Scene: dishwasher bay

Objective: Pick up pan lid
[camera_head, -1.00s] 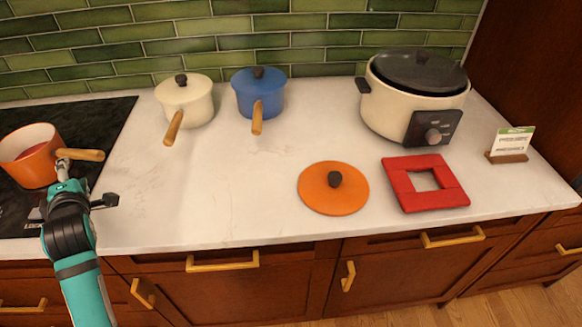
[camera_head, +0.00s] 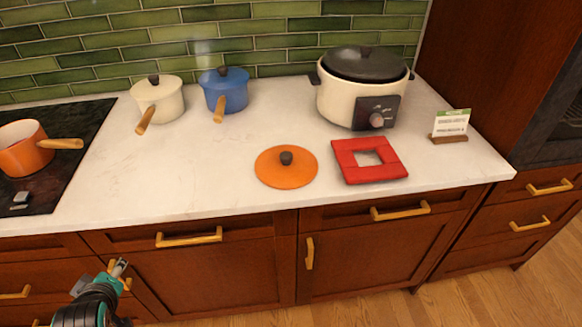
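The orange pan lid (camera_head: 286,167) with a dark knob lies flat on the white counter, near its front edge. The orange pan (camera_head: 25,150) with a wooden handle stands uncovered on the black cooktop at the left. My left gripper (camera_head: 121,268) is at the lower left, in front of the cabinets and below the counter edge, well away from the lid. It touches neither the lid nor the pan, and its finger opening is too small to tell. My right gripper is not in view.
A red square trivet (camera_head: 343,163) lies just right of the lid. A cream cooker (camera_head: 340,103) and a card stand (camera_head: 450,138) are farther right. Cream (camera_head: 160,105) and blue (camera_head: 232,96) pots stand at the back. The counter left of the lid is clear.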

